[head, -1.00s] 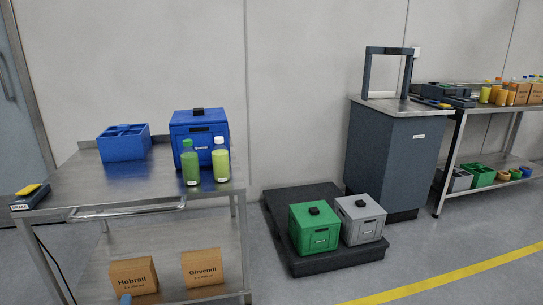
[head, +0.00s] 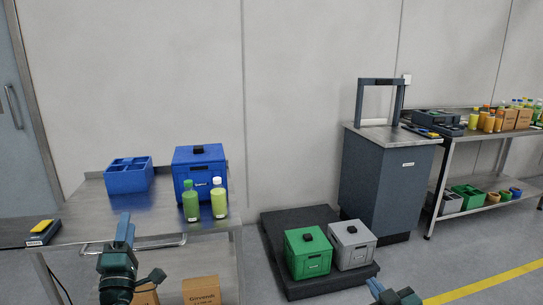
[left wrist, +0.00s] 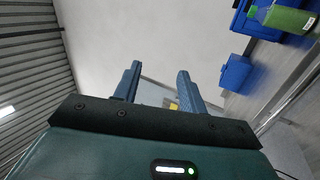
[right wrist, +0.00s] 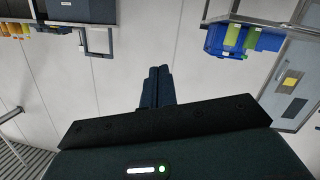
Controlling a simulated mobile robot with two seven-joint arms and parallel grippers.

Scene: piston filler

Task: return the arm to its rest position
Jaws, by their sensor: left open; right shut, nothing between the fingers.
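My left gripper (head: 124,232) is raised in front of the left table's front edge in the head view. Its two fingers stand apart and empty in the left wrist view (left wrist: 155,85). My right gripper (head: 376,288) shows only in part at the bottom edge of the head view, in front of the low dark pallet. Its fingers are together with nothing between them in the right wrist view (right wrist: 157,85). Neither gripper touches anything that I can see.
The steel table (head: 75,222) holds a blue divided crate (head: 129,178), a blue lidded box (head: 199,160) and two green bottles (head: 219,199). A green box (head: 308,256) and a grey box (head: 351,246) stand on the pallet (head: 275,226). A dark cabinet (head: 385,180) stands behind.

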